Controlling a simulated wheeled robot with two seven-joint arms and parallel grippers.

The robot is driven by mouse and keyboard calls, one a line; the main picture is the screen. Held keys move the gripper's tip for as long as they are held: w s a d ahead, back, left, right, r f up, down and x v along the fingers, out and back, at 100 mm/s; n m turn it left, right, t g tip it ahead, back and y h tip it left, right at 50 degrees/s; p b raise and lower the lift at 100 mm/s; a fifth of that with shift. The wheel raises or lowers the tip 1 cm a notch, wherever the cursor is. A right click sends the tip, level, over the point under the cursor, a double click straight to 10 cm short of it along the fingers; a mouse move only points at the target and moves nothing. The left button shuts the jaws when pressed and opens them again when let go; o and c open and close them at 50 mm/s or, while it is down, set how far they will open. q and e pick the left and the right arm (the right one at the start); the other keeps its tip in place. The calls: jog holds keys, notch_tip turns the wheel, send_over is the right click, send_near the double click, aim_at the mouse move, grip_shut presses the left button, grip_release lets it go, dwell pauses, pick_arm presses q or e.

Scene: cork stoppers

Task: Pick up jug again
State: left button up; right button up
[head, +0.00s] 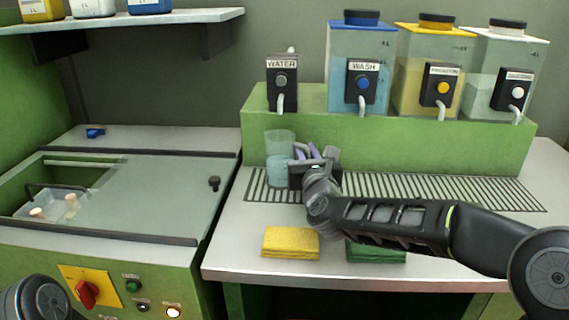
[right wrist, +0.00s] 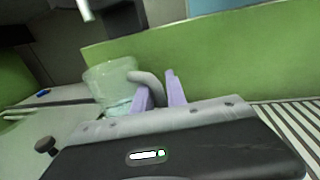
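The jug (head: 280,146) is clear, with pale bluish liquid in its lower part. It stands upright at the left end of the drain grille, below and slightly left of the WATER tap. In the right wrist view the jug (right wrist: 108,76) shows with its curved grey handle (right wrist: 147,80) toward my gripper. My right gripper (head: 308,152) is right of the jug. Its purple fingers (right wrist: 160,91) are apart, one on each side of the handle, with a small gap visible. The lower handle is partly hidden by the fingers. My left gripper is out of view.
The WATER tap (head: 282,82) overhangs near the jug. WASH (head: 362,68), yellow and clear tanks stand on the green ledge (head: 400,140). A yellow cloth (head: 290,242) and a green cloth (head: 376,252) lie in front. Left is a glass-covered basin (head: 150,195) holding a clear box with corks.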

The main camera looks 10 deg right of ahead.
dwell(0.3)
grip_shut()
jog(key=shift+r, duration=0.1)
dwell(1.2)
